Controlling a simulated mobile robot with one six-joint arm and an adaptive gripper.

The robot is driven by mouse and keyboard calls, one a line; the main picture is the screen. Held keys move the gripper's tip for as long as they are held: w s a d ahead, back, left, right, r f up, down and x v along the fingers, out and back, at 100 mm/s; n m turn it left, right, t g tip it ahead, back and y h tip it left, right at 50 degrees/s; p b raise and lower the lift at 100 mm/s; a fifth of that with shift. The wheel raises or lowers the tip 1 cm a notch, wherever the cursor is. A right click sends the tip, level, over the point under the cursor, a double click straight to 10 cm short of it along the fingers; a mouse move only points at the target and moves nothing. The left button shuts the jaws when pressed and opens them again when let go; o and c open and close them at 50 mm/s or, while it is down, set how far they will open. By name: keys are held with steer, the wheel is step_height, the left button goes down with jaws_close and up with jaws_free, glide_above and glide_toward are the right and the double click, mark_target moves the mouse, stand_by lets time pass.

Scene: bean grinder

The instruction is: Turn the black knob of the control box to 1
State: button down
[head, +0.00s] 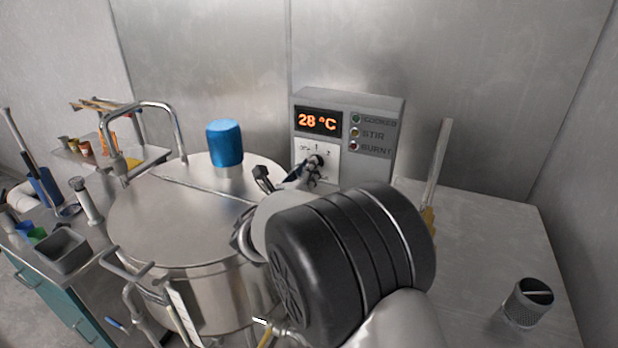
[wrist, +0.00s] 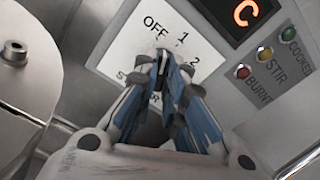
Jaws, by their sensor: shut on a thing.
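The grey control box (head: 376,110) stands at the back of the table, with a lit display reading 28 °C. Its white dial plate (wrist: 127,38) shows OFF, 1 and 2, plus a lower label partly hidden by my fingers. The black knob (head: 318,160) is at the middle of this plate. My gripper (wrist: 166,68) is shut on the knob, with its blue-padded fingers close together at the plate. The fingers cover most of the knob in the wrist view, so I cannot tell exactly which mark it points to.
A large steel pot (head: 165,225) with a blue cap (head: 225,143) on its lid stands just left of the box. Three lamps, COOKED, STIR and BURNT, sit right of the display. A dark cylinder (head: 528,303) stands on the right; the table around it is mostly clear.

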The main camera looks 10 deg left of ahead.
steer(key=m+b, duration=0.4)
steer(key=m, duration=0.1)
steer(key=shift+b, duration=0.4)
stand_by(0.3)
steer(key=c, duration=1.7)
jaws_free()
steer(key=shift+o, duration=0.2)
steer(key=s+a, duration=0.1)
steer(key=s, duration=1.1)
steer(key=shift+a, duration=0.35)
